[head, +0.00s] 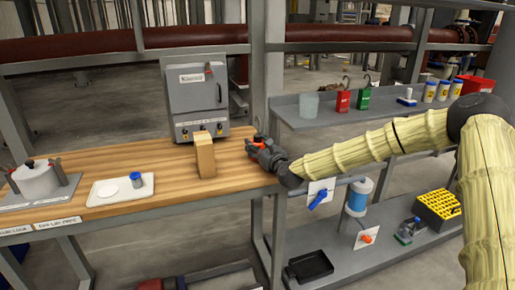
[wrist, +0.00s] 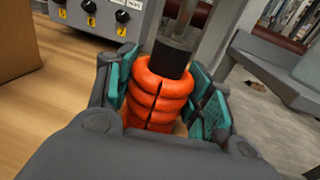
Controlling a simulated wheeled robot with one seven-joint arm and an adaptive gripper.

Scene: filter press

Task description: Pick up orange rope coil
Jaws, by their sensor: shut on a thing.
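The orange rope coil (wrist: 160,95) sits between the teal-padded fingers of my gripper (wrist: 163,100) in the wrist view. The fingers are shut on its two sides. A dark cylinder and a grey rod rise behind the top of the coil. In the head view, my gripper (head: 262,150) is at the right end of the wooden bench, and only a little orange shows there at its tip. Whether the coil touches the bench is hidden.
A wooden block (head: 205,158) stands close left of my gripper. A grey cabinet (head: 196,98) with knobs stands behind it. A white tray (head: 107,197) and a metal pot (head: 38,180) are farther left on the bench (head: 160,205). A grey post (head: 266,60) rises close behind my gripper.

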